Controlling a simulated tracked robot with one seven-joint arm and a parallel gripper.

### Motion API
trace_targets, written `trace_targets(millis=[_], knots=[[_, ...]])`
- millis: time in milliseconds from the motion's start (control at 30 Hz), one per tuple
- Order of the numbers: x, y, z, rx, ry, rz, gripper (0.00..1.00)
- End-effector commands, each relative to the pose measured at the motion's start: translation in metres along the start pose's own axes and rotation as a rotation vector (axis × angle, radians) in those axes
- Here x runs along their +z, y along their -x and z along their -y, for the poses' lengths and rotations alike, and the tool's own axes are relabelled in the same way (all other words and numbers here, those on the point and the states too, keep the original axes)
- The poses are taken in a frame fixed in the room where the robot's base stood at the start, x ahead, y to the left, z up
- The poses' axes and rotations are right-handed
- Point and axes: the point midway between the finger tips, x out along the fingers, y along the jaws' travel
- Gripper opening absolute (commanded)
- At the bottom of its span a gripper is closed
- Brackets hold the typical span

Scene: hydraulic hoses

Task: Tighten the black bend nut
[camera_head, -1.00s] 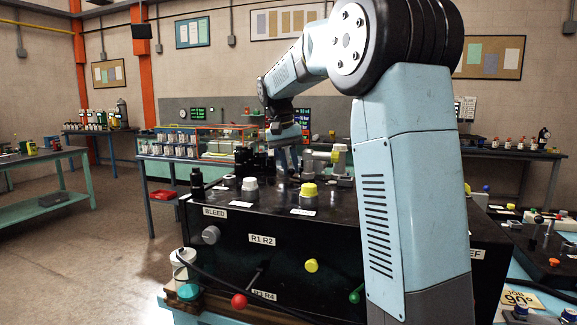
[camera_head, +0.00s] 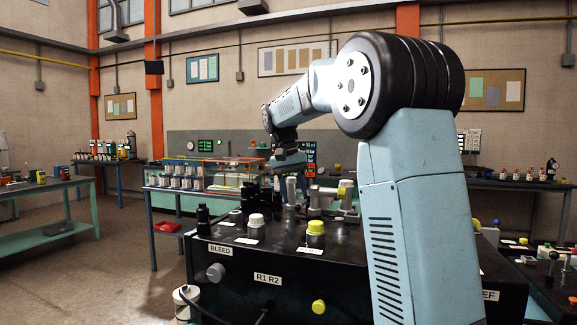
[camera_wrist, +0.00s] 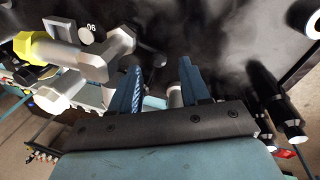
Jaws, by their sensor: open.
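My gripper (camera_wrist: 160,90) is open in the wrist view, its two blue fingers apart over the dark bench top. A pale grey cylindrical part (camera_wrist: 175,96) shows between the fingers, partly hidden by the gripper's body. No black nut can be made out between them. Black cylindrical fittings (camera_wrist: 274,98) lie to the right of the fingers; I cannot tell whether one is the black bend nut. A grey bent fitting (camera_wrist: 95,60) with a yellow nut (camera_wrist: 22,45) is to the left. In the head view, my gripper (camera_head: 288,162) is small and above the back of the bench.
The black bench block (camera_head: 240,255) carries a white-capped knob (camera_head: 256,226), a yellow-capped knob (camera_head: 316,228) and a black upright fitting (camera_head: 203,214) near its front. A grey pipe fitting (camera_head: 326,194) stands behind them. A glass-sided case (camera_head: 222,174) is on a table beyond.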

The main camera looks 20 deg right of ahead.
Motion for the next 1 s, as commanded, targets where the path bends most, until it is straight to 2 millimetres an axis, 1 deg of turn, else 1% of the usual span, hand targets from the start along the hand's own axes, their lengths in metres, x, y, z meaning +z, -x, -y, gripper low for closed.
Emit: trace_targets(millis=[33,300,500,700,1000], knots=[[-0.001,0.011,0.0,-0.001,0.0,-0.003,0.46],[-0.002,0.064,0.001,-0.001,0.001,-0.002,0.46],[-0.002,0.094,0.001,-0.001,0.001,-0.001,0.46],[-0.002,0.109,0.001,0.0,0.0,0.0,0.46],[-0.002,0.111,0.001,0.0,0.0,0.001,0.46]])
